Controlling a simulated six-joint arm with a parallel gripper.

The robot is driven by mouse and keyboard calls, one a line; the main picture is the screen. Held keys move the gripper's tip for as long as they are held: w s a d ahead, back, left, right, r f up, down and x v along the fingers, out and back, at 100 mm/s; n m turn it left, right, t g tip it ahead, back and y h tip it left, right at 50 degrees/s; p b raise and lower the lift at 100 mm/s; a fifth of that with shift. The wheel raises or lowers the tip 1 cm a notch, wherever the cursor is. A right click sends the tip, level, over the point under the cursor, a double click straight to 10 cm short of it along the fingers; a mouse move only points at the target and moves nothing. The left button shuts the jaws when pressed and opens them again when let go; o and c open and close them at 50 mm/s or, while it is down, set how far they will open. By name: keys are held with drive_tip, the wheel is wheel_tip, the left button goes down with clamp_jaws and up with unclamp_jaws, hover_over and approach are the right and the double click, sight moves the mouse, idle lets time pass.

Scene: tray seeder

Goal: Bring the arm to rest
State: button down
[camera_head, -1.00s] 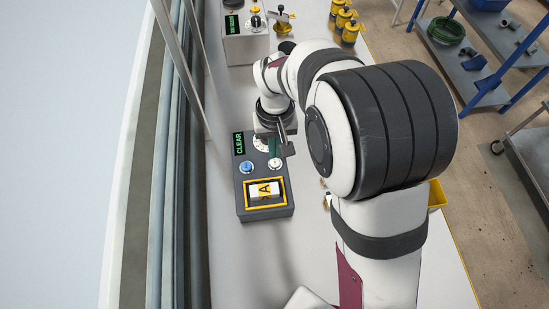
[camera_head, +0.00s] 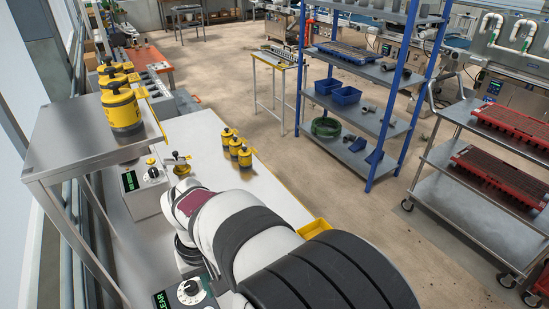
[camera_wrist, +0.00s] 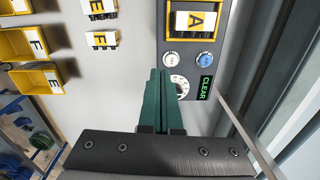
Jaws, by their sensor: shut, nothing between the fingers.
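My gripper (camera_wrist: 160,72) is in the wrist view, with its two green fingers pressed together and nothing between them. The fingertips overlap the left edge of a grey control box (camera_wrist: 212,55) in the picture; I cannot tell how far above it they are. The box has a dial (camera_wrist: 180,86), a white button, a blue button, a green CLEAR display (camera_wrist: 204,87) and a yellow frame around a white block marked A (camera_wrist: 196,20). In the head view my arm fills the lower middle and hides my gripper; the dial (camera_head: 190,291) shows beside it.
Yellow bins (camera_wrist: 40,82) and lettered white blocks (camera_wrist: 103,40) lie beside the box. Several more canisters (camera_head: 235,146) stand on the bench. A blue rack (camera_head: 385,130) stands beyond.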

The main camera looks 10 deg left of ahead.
drive_tip(key=s+d+r+m, duration=0.2)
drive_tip(key=d+m, duration=0.1)
drive_tip(key=d, duration=0.4)
drive_tip(key=s+d+r+m+y, duration=0.1)
drive_tip(key=s+d+r+m, duration=0.15)
drive_tip(key=d, duration=0.45)
drive_tip(key=s+d+r+m, duration=0.2)
drive_tip(key=d+m, duration=0.2)
drive_tip(key=d, duration=0.3)
drive_tip(key=s+d+f+m, duration=0.1)
drive_tip(key=s+d+m, duration=0.3)
drive_tip(key=s, duration=0.3)
drive_tip(key=shift+d+y, duration=0.4)
